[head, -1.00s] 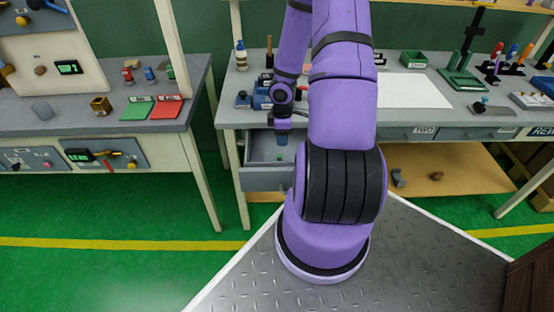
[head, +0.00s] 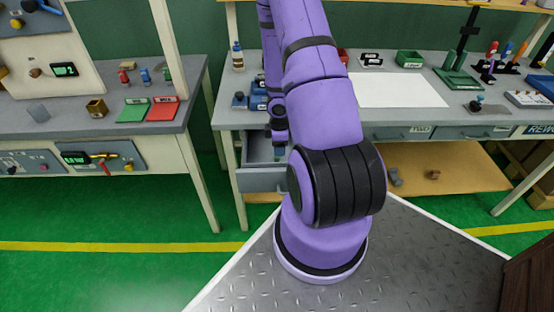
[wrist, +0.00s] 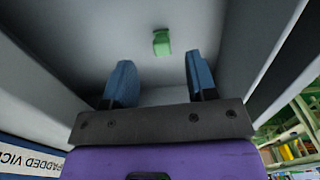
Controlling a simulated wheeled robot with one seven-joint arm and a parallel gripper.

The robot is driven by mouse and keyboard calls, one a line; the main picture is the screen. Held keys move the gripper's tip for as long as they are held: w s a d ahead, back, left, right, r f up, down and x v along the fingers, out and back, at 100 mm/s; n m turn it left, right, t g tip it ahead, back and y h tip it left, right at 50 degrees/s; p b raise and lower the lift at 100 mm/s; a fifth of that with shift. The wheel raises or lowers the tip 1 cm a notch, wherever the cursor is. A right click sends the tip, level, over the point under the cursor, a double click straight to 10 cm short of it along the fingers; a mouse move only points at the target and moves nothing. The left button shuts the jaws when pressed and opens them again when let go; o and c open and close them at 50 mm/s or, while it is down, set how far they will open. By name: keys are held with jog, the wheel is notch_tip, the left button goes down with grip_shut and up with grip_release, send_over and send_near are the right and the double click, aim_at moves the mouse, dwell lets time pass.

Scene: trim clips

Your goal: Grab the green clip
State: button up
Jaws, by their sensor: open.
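The green clip (wrist: 162,42) lies on the grey floor of an open drawer, shown in the wrist view ahead of my gripper (wrist: 158,65). My gripper has two blue fingers spread wide with nothing between them. The clip is beyond the fingertips, roughly centred between them, and apart from both. In the head view the open drawer (head: 258,181) is under the left end of the right bench. My gripper (head: 279,151) is at the drawer opening there, partly hidden by my own arm. I cannot make out the clip in the head view.
The drawer walls (wrist: 232,48) rise close on both sides of my gripper. Blue bins (head: 257,88) and a bottle (head: 238,57) stand on the bench above. A second bench (head: 60,122) stands at left, with a floor gap between.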

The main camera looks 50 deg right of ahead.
aim_at(277, 159)
jog(key=shift+s+f, duration=0.1)
jog(key=shift+f, duration=2.25)
grip_shut()
